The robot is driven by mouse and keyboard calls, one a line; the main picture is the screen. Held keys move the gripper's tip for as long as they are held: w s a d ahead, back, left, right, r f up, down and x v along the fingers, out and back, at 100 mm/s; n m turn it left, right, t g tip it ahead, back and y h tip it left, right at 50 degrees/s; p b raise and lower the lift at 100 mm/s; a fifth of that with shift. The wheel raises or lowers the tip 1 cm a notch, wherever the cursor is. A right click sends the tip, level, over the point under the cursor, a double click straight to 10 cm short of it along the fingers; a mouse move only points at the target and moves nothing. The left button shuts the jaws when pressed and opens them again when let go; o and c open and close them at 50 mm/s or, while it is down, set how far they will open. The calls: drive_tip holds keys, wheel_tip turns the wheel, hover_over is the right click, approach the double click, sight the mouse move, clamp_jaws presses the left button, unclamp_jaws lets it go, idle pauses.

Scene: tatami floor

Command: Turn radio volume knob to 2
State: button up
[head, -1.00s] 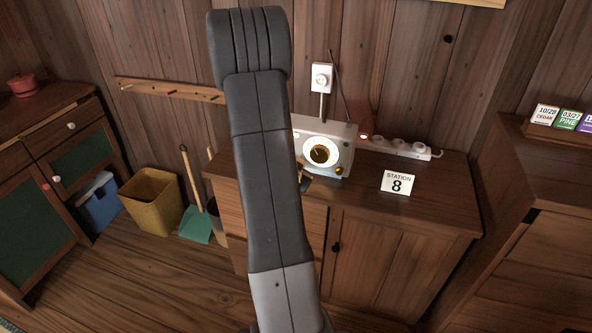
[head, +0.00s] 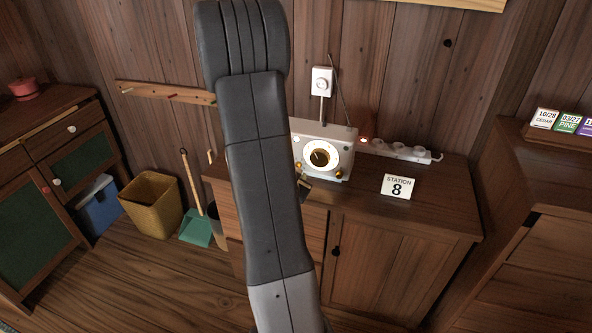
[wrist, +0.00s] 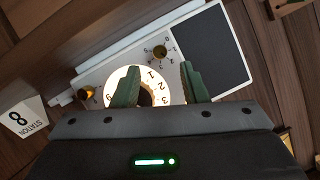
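The radio (head: 335,134) is a pale box on the wooden cabinet, with a round lit dial (head: 322,158) on its front. In the wrist view, a small brass knob (wrist: 160,52) has a ring of small marks around it; its exact setting is too small to read. A second brass knob (wrist: 87,93) is on the other side of the dial, also seen in the head view (head: 338,173). My gripper (wrist: 160,87) is open and empty; its green fingers are apart in front of the radio, one overlapping the dial. The fingers are below the marked knob in the picture, not around it.
A Station 8 card (head: 396,186) and a white power strip (head: 400,151) are to the right of the radio. A dark speaker panel (wrist: 206,47) is beside the marked knob. My arm hides the radio's left part in the head view.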

drive_tip(key=v, duration=0.9)
drive_tip(key=shift+w, duration=0.1)
drive_tip(key=x, duration=1.3)
drive_tip(key=shift+w+d+f, duration=0.1)
drive_tip(key=shift+w+f, duration=0.05)
drive_tip(key=shift+w, duration=0.1)
drive_tip(key=shift+w+d+f, duration=0.1)
drive_tip(key=shift+w, duration=0.1)
drive_tip(key=shift+s+r+n+p, duration=0.15)
drive_tip(key=shift+r+n+p, duration=0.2)
drive_tip(key=shift+p, duration=0.8)
drive_tip(key=shift+a+h+p, duration=0.2)
drive_tip(key=shift+h+p, duration=0.1)
drive_tip(key=shift+p, duration=0.55)
drive_tip(key=n+h+p, duration=0.1)
drive_tip(key=n+p, duration=0.1)
drive_tip(key=p, duration=0.3)
drive_tip(key=shift+a+g+p, duration=0.1)
drive_tip(key=shift+g+p, duration=0.2)
drive_tip(key=shift+p, duration=0.1)
